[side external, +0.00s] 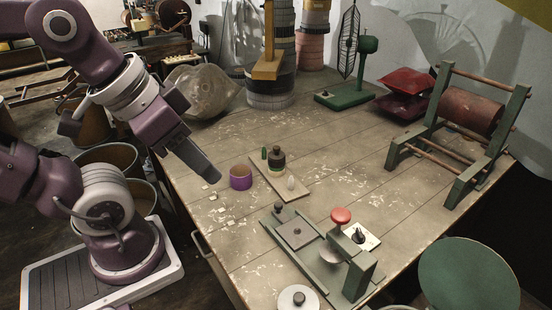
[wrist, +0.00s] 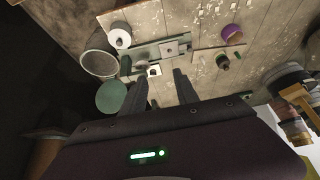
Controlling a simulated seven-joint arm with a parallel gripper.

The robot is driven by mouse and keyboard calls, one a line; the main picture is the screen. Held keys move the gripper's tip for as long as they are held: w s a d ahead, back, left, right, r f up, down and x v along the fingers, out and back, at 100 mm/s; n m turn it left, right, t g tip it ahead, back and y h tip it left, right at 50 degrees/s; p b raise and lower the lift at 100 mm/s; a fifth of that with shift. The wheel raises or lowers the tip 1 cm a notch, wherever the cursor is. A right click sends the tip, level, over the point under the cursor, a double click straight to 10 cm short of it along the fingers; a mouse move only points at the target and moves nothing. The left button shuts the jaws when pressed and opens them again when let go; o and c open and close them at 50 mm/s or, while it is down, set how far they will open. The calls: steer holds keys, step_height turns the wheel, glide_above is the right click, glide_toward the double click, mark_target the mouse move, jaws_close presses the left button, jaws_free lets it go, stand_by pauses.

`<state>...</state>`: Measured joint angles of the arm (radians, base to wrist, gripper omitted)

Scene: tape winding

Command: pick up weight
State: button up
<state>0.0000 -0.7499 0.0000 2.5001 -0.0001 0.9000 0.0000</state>
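My gripper (side external: 211,176) hangs above the left edge of the wooden table, pointing down and right. In the wrist view my gripper (wrist: 159,72) is open, its two fingers apart with nothing between them. A dark, knobbed, weight-like piece (side external: 277,160) stands on a thin board near the table's middle; it also shows in the wrist view (wrist: 222,62). A pale disc with a dark knob (side external: 298,299) sits at the near table edge and shows in the wrist view (wrist: 120,37). I cannot tell for sure which is the weight. My gripper touches neither.
A purple cup (side external: 240,177) stands left of the board. A drum frame (side external: 470,110), red cushions (side external: 405,93) and a green stand (side external: 345,95) are behind. The table's middle right is clear.

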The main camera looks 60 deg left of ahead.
stand_by(0.4)
steer(key=o, duration=0.9)
steer(key=shift+o, duration=0.2)
